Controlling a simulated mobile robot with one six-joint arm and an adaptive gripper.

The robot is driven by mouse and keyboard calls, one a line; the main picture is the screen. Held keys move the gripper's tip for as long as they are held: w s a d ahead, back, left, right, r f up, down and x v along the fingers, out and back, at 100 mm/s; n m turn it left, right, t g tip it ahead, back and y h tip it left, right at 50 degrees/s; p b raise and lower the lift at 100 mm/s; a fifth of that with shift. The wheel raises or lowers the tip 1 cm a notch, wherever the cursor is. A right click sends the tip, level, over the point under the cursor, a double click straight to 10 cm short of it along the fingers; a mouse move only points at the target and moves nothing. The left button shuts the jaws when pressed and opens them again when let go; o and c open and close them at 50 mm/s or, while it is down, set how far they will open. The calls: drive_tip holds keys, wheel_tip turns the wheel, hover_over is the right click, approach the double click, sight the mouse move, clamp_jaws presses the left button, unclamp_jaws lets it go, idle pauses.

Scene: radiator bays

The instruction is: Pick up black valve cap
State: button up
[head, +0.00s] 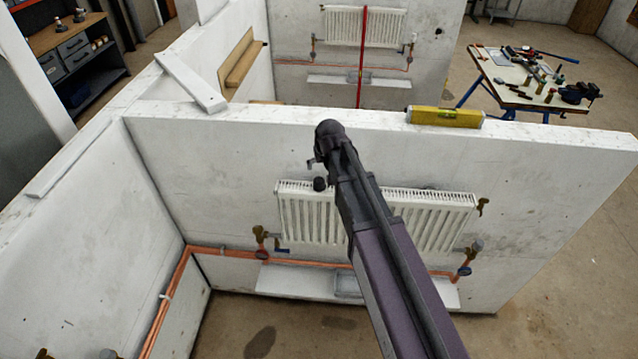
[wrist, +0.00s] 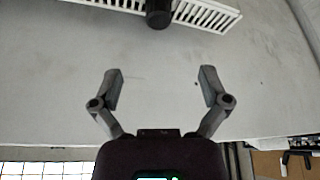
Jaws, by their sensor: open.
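My gripper (wrist: 161,82) is open and empty in the wrist view, its two fingers apart before the pale wall. A short dark cylinder (wrist: 158,14) shows beyond the fingertips, at the top edge of that view, overlapping the white radiator (wrist: 210,14). I cannot tell whether it is the black valve cap. In the head view a dark round piece (head: 320,184) shows by the radiator's (head: 440,220) top edge, close to the arm's end; it may be part of my arm. The arm hides the radiator's middle. Dark fittings sit at the left valve (head: 260,238) and right valve (head: 470,252).
A yellow level (head: 445,117) lies on the partition wall's top (head: 560,132), and a white board (head: 190,82) lies at its left. Copper pipes (head: 205,248) run low along the walls. A white ledge (head: 300,283) with a grey tray (head: 348,285) is below the radiator. A tool-covered workbench (head: 497,72) stands behind.

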sight(319, 181)
drive_tip(key=shift+b+x, duration=3.9)
drive_tip(key=shift+x, duration=0.35)
drive_tip(key=shift+f, duration=0.15)
drive_tip(key=shift+b+x, duration=2.45)
drive_tip(key=shift+x, duration=0.05)
drive_tip(key=shift+d, duration=0.1)
drive_tip(key=shift+c, duration=0.2)
drive_tip(key=c, duration=0.9)
